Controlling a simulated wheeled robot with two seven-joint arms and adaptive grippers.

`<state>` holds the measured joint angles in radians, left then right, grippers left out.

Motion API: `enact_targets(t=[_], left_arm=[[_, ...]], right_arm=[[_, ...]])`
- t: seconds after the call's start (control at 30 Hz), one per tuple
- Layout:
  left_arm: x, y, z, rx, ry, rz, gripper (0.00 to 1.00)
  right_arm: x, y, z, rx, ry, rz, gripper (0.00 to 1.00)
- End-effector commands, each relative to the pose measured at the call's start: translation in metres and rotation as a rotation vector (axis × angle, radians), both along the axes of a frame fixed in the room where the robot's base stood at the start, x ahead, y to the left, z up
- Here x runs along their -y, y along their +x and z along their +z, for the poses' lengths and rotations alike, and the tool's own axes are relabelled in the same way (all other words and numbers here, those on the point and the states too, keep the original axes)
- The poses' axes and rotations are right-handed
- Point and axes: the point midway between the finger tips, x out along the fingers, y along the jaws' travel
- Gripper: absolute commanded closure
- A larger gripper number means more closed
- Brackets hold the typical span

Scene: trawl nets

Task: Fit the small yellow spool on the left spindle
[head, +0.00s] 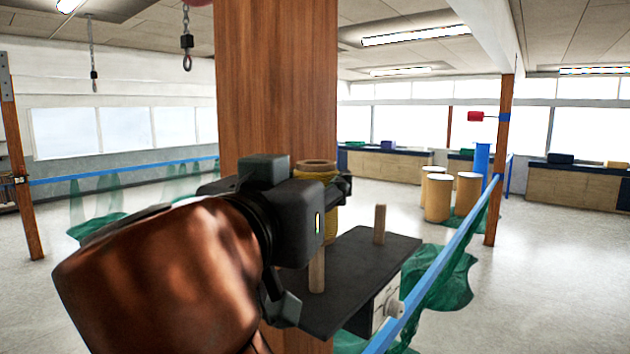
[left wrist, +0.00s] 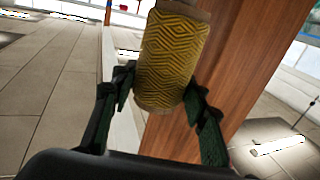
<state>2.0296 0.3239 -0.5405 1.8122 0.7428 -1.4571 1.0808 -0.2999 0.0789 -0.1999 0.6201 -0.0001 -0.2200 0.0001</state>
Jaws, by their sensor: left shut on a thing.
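The small yellow spool (left wrist: 170,60), with a patterned winding and pale wooden ends, is held between the two fingers of my left gripper (left wrist: 160,100) in the left wrist view. In the head view the spool (head: 330,220) is partly hidden behind my left gripper (head: 322,186), which is shut on it. The left spindle (head: 316,272), a pale wooden peg, stands on a dark board (head: 350,275) just below the spool. Its top lies close to the gripper and the spool's lower end; I cannot tell if they touch. The right spindle (head: 379,225) stands bare. My right gripper is not in view.
A wide wooden post (head: 275,80) rises directly behind my left gripper. A blue rail (head: 440,255) with green netting (head: 440,280) runs along the board's right side. Pale drums (head: 438,198) stand farther back. Open floor lies to the right.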

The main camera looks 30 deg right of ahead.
Motion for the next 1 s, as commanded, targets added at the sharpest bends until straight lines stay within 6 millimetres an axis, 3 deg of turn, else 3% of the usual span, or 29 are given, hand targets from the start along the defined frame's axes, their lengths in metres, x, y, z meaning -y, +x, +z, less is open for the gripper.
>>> enact_targets(t=[1.0], left_arm=[[0.0, -0.001, -0.017, 0.001, -0.001, 0.0, 0.86]], right_arm=[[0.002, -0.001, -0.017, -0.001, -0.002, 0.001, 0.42]])
